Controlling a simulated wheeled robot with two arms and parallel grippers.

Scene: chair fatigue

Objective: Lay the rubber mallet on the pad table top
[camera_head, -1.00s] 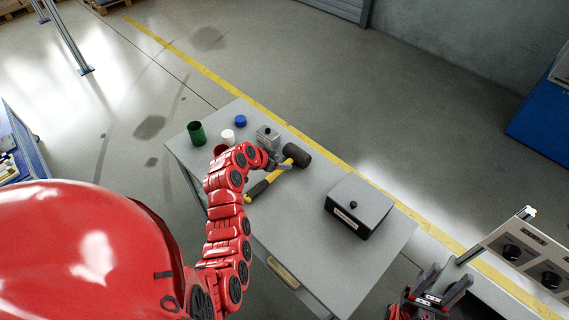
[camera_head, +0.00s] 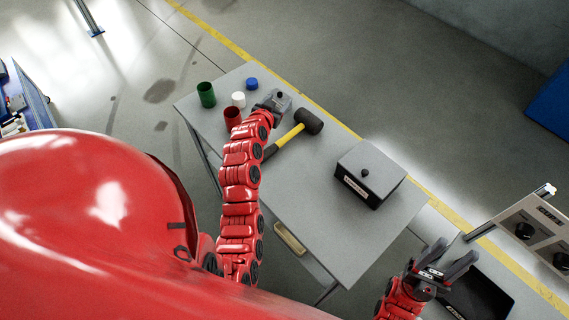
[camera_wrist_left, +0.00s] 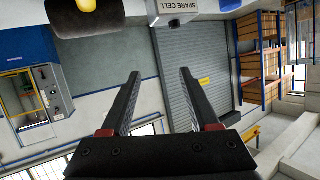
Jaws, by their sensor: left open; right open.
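The rubber mallet (camera_head: 292,134), with a black head and yellow-and-black handle, lies on the grey table top (camera_head: 305,215). Its head also shows at the upper left of the left wrist view (camera_wrist_left: 86,14). The red arm covers part of the mallet's handle end. My right gripper (camera_head: 452,258) is open and empty at the lower right, above a dark flat surface (camera_head: 482,297).
A grey lidded box (camera_head: 370,172) stands on the table right of the mallet. Green (camera_head: 206,95), red (camera_head: 232,117), white (camera_head: 239,99) and blue (camera_head: 252,84) small containers or caps stand at the left end. A panel with knobs (camera_head: 535,235) stands at right. The table's front middle is clear.

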